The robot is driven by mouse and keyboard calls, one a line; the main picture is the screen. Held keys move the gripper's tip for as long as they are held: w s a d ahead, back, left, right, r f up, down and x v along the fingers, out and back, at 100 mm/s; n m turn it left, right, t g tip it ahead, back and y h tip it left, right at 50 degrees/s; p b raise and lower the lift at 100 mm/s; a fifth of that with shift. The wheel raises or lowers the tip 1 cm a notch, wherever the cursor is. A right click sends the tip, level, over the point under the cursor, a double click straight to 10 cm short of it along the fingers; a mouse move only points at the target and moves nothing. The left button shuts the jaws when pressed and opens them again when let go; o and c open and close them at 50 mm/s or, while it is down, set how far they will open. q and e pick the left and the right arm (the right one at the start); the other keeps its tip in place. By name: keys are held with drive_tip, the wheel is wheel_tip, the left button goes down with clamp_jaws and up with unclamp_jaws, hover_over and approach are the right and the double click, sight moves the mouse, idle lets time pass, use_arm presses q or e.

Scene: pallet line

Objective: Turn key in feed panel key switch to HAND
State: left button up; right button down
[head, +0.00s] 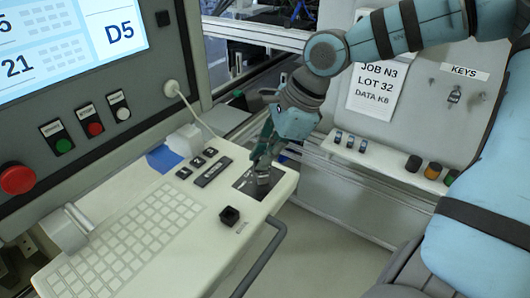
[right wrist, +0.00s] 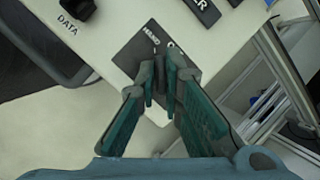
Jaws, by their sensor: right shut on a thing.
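The feed panel key switch sits on a dark plate (head: 247,186) at the right end of the sloping console desk. In the right wrist view the plate (right wrist: 128,57) carries white lettering that reads HAND beside another mark. My right gripper (head: 262,170) reaches down over the plate and is shut on the key at the switch. In the right wrist view its fingertips (right wrist: 164,80) are close together over the plate. They hide most of the key and the switch, so I cannot tell the key's exact angle. My left gripper is out of view.
A black square knob (head: 229,215) stands near the desk's front edge, above a handrail (head: 262,258). The keyboard (head: 128,238) lies to the left. Behind are a screen (head: 65,45) and push buttons. A KEYS hook (head: 454,95) is on the right wall panel.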

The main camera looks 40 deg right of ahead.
drive_tip(key=n, duration=0.2)
drive_tip(key=n+g+y, duration=0.1)
drive_tip(key=n, duration=0.1)
drive_tip(key=n+g, duration=0.1)
drive_tip(key=n, duration=0.1)
drive_tip(key=shift+w+d, duration=0.25)
drive_tip(key=shift+n+g+y, duration=0.3)
drive_tip(key=shift+n+g, duration=0.2)
drive_tip(key=shift+n, duration=0.8)
drive_tip(key=n+g, duration=0.1)
drive_tip(key=n, duration=0.1)
drive_tip(key=shift+n, duration=0.4)
drive_tip(key=c, duration=1.7)
unclamp_jaws()
drive_tip(key=shift+o, duration=0.2)
drive_tip(key=shift+w, duration=0.2)
drive_tip(key=shift+o, duration=0.3)
drive_tip(key=o, duration=0.4)
drive_tip(key=shift+s, duration=0.1)
drive_tip(key=shift+o, duration=0.2)
